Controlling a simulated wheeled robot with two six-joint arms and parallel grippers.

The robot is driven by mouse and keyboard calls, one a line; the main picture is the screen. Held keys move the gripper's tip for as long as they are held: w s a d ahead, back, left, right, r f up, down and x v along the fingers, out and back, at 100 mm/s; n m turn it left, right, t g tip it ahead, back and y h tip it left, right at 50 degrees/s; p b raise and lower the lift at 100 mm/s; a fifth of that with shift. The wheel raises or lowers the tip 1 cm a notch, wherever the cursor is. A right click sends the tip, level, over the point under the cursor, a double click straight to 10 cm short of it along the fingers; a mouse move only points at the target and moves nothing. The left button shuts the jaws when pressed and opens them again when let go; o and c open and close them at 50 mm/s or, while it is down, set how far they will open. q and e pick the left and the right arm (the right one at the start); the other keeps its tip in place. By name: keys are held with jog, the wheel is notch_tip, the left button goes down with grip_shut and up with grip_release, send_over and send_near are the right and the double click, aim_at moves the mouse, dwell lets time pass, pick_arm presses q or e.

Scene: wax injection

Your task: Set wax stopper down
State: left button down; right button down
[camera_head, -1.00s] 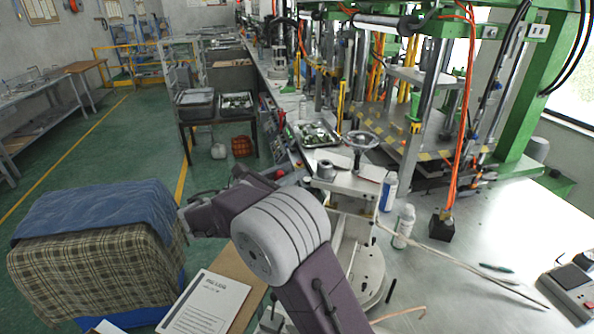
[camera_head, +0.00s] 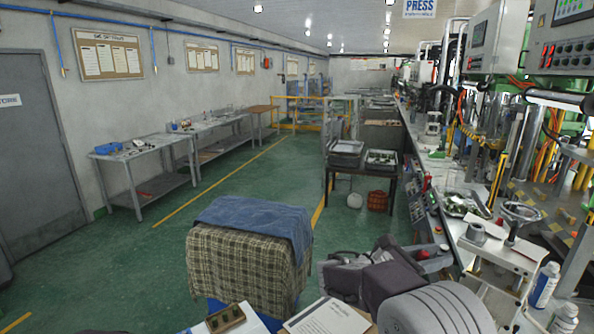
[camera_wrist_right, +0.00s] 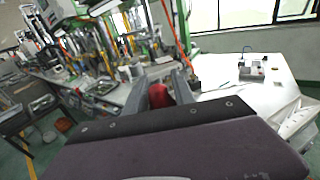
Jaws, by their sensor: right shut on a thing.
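My right gripper shows in the right wrist view (camera_wrist_right: 159,90) with its two grey fingers closed on a red piece (camera_wrist_right: 158,96), which I take to be the wax stopper. Only a small part of the piece shows between the fingers. In the head view my right gripper (camera_head: 342,275) is at the bottom, beside the cloth-covered stand, with the arm coming in from the lower right. The held piece cannot be made out there. My left gripper is in neither view.
A stand under plaid and blue cloths (camera_head: 240,255) is left of the gripper. A paper sheet (camera_head: 328,318) and a wooden block with dark inserts (camera_head: 226,318) are at the bottom.

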jog(key=a+f+n+t+y+b, duration=0.1)
jog(key=a+f+n+t+b, duration=0.15)
jog(key=a+f, duration=0.7)
jog(key=a+f+n+t+y+b, duration=0.1)
jog(key=a+f+n+t+y, duration=0.3)
jog(key=f, duration=1)
jog(key=s+d+f+m+h+b, duration=0.1)
jog(key=s+d+f+m+h, duration=0.1)
jog(key=s+f, duration=0.9)
jog(key=shift+f+b, duration=0.3)
jog(key=shift+f, duration=0.65)
jog(key=shift+g, duration=0.25)
jog(key=shift+s+a+f, duration=0.15)
jog(key=shift+f, duration=0.2)
